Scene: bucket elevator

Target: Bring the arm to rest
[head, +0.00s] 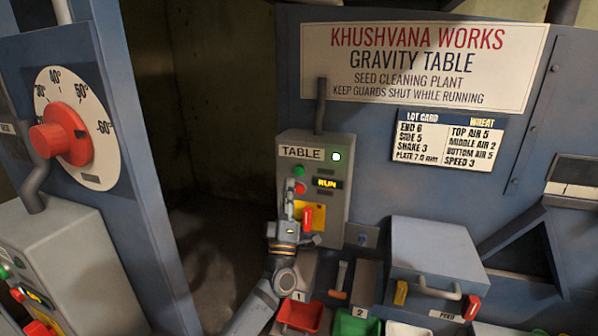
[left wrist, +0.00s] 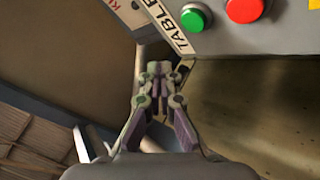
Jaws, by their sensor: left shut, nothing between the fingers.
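My left arm rises from the bottom of the head view. Its gripper (head: 290,205) is shut and empty, pointing up in front of the lower left part of the grey TABLE control box (head: 330,168). A green button (left wrist: 194,18) and a red button (left wrist: 243,8) show there on the box face. I cannot tell whether the fingertips touch the box. My right gripper is not in view.
A red handle (head: 307,218) on a yellow plate is close beside my gripper. Below stand a red bin (head: 298,316), a green bin (head: 356,324) and a grey feed box (head: 436,262) with a handle. A blue post with a red dial (head: 62,136) stands at left.

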